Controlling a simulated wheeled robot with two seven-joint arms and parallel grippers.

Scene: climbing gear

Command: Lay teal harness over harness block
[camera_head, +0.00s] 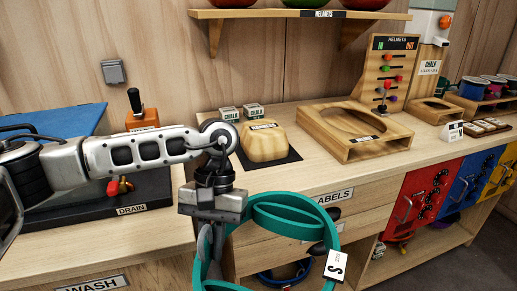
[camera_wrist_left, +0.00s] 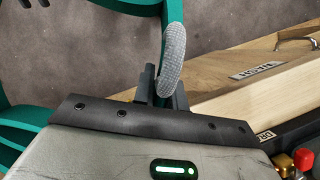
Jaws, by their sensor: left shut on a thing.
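The teal harness (camera_head: 290,225), with its looped straps and a white "S" size tag, hangs in the air in front of the bench. My left gripper (camera_head: 212,222) is shut on it at the harness's left side, by a grey padded part. In the left wrist view, the gripper (camera_wrist_left: 162,88) pinches by that grey pad, and teal straps (camera_wrist_left: 70,8) show at upper left. The harness block (camera_head: 264,142), a rounded wooden block with a label, sits on a black mat on the bench, behind and above the harness in the picture. It is bare. My right gripper is not in view.
Two chalk blocks (camera_head: 241,113) stand behind the block. A wooden tray with an oval hollow (camera_head: 390,143) lies to its right. A black drain tray (camera_head: 145,200) with red and yellow pieces is at left, partly behind my arm. Drawers (camera_head: 350,200) are below the bench edge.

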